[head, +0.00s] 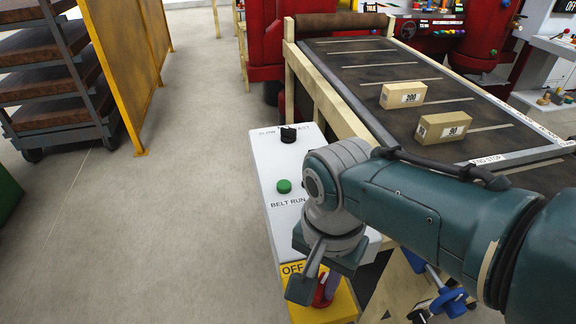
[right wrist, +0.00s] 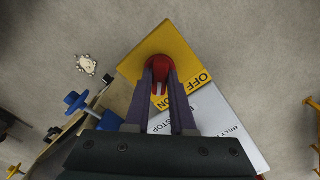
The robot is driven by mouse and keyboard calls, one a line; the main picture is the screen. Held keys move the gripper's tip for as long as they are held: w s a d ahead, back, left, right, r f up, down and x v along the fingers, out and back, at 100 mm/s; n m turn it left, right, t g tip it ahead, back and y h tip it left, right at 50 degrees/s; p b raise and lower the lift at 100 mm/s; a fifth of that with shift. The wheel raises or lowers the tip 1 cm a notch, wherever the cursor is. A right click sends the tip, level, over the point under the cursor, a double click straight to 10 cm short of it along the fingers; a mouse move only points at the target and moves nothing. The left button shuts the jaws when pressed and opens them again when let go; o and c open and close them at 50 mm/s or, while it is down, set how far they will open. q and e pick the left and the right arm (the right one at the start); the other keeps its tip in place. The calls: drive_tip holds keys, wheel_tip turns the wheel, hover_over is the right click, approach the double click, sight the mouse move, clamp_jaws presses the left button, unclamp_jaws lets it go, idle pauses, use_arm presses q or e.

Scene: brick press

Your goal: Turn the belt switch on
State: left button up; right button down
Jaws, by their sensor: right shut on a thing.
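The belt switch is a red knob (right wrist: 159,68) on a yellow plate (right wrist: 182,45) with OFF and ON lettering. It also shows partly in the head view as a red knob (head: 321,297) on the yellow plate (head: 340,309), mostly hidden behind my right gripper. My right gripper (right wrist: 160,88) is shut on the red knob, with one finger on each side of it. Whether the switch stands at OFF or ON is not clear. The plate is at the near end of a white control panel (head: 268,160). My left gripper is not in view.
The panel has a green BELT RUN button (head: 284,186) and a black speed knob (head: 288,135). Open floor lies to the left, near a yellow screen (head: 115,50).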

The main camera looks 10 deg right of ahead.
sight(322, 285)
drive_tip(key=c, duration=0.8)
unclamp_jaws()
drive_tip(key=shift+o, duration=0.2)
wheel_tip(322, 285, up, 9)
drive_tip(key=p, duration=0.5)
drive_tip(key=shift+r, duration=0.5)
